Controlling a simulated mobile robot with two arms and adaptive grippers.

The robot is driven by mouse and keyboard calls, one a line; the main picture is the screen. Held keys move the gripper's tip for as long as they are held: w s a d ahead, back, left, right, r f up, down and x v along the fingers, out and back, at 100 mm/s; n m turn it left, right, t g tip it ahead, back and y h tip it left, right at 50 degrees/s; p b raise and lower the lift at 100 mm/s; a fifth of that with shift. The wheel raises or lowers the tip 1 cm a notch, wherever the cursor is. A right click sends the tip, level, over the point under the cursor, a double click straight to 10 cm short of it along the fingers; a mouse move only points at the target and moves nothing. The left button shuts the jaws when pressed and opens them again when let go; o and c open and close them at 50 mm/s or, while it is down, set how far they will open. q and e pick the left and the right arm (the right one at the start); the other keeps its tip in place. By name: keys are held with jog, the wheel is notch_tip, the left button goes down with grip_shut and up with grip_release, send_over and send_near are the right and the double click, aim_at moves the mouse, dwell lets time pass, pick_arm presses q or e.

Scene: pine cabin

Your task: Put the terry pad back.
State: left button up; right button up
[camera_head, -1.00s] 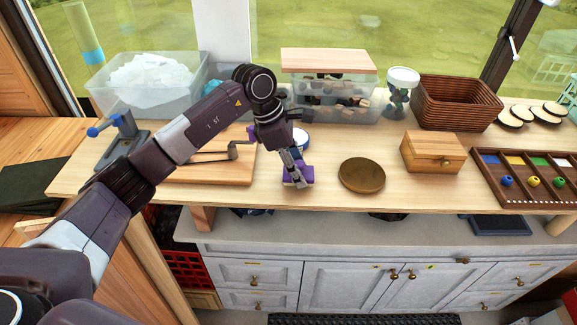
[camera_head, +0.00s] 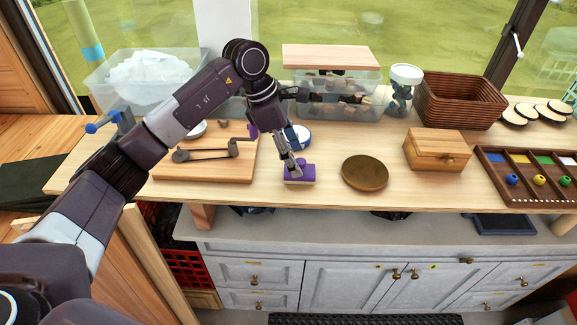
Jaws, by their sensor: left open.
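A small purple block (camera_head: 301,178) with a pale lower edge and a raised purple part on top sits flat on the wooden table near its front edge. It may be the terry pad; its material is too small to tell. My left gripper (camera_head: 296,165) points down at the top of this block, with its jaws open. Its fingers overlap the raised part in the picture, and I cannot tell whether they touch it. My right gripper is not in view.
A round brown disc (camera_head: 365,173) lies right of the block, and a wooden box (camera_head: 437,152) beyond it. A wooden board (camera_head: 205,172) with a dark metal rod lies left. A white-and-blue round item (camera_head: 303,136) is behind the gripper. The table front between block and disc is clear.

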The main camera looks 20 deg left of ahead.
pick_arm(q)
jog(key=b+v, duration=0.1)
jog(key=v, duration=0.7)
jog(key=shift+b, duration=0.35)
jog(key=shift+f, duration=0.1)
